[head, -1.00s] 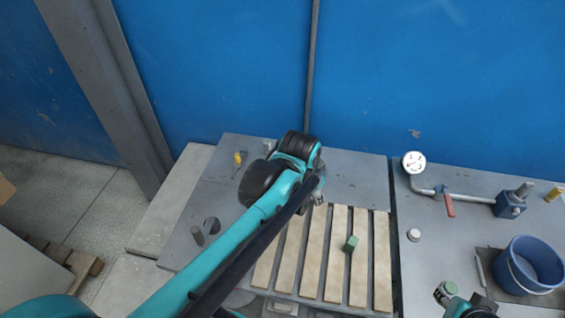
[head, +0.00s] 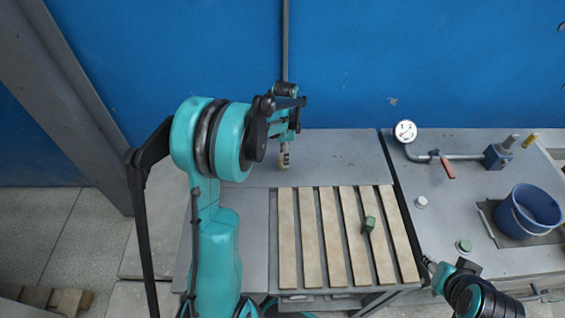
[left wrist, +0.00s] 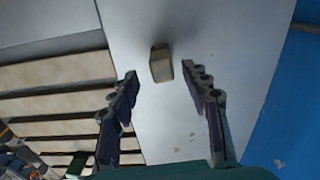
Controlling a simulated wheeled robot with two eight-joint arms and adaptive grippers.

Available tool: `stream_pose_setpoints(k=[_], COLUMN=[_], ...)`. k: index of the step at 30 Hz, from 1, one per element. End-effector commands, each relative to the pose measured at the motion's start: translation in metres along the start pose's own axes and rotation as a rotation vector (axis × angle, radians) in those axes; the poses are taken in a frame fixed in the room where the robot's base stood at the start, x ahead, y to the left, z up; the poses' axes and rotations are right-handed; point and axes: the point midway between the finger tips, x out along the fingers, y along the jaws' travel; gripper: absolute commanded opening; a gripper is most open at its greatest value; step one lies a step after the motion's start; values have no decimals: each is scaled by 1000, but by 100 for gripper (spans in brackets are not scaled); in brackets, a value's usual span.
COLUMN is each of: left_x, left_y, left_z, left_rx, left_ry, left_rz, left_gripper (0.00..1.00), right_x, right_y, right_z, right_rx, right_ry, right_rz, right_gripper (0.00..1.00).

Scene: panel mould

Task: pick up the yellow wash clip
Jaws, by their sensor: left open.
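My left gripper (head: 287,150) is over the grey panel (head: 340,155), behind the wooden slats. In the left wrist view my left gripper (left wrist: 160,72) has its two fingers spread wide, with nothing held. A small tan and dark block (left wrist: 161,63) lies on the panel ahead, in line with the gap between the fingertips. I cannot tell whether this block is the yellow wash clip. A small yellow object (head: 530,140) stands far off at the back right. My right gripper (head: 431,264) is small, at the right edge of the slats; its fingers are unclear.
A green block (head: 369,224) lies on the wooden slats (head: 310,235). On the right are a blue bucket (head: 529,212), a gauge (head: 405,131) and a red-handled pipe (head: 447,168). The blue wall (head: 350,60) rises close behind the panel.

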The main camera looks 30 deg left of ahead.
Motion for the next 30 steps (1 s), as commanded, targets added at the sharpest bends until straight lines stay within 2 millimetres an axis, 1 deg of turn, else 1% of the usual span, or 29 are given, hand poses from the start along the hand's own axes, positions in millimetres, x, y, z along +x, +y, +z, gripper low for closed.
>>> stream_pose_setpoints(k=[6,9,16,17,18,20,21,22,30], left_x=[35,45,46,46,46,45,45,45,45], left_y=[-4,-4,-3,-3,-3,-3,-3,-3,-3], left_z=[5,5,5,5,5,5,5,5,5], left_rx=[-2,-1,-1,-1,-1,-1,-1,-1,-1], left_ry=[1,2,2,2,2,2,2,2,3], left_rz=[-1,-1,-1,-1,-1,-1,-1,-1,-1], left_gripper=[47,47,47,40,29,13,3,0,0], right_x=[15,18,17,17,16,16,17,17,17], right_y=[0,0,0,0,0,0,0,0,0], right_z=[11,13,12,12,12,12,12,12,12], right_rx=[0,0,0,0,0,0,0,0,0], right_ry=[0,0,0,0,0,0,0,0,0], right_rz=[0,0,0,0,0,0,0,0,0], right_gripper=[40,40,40,40,40,40,40,40,40])
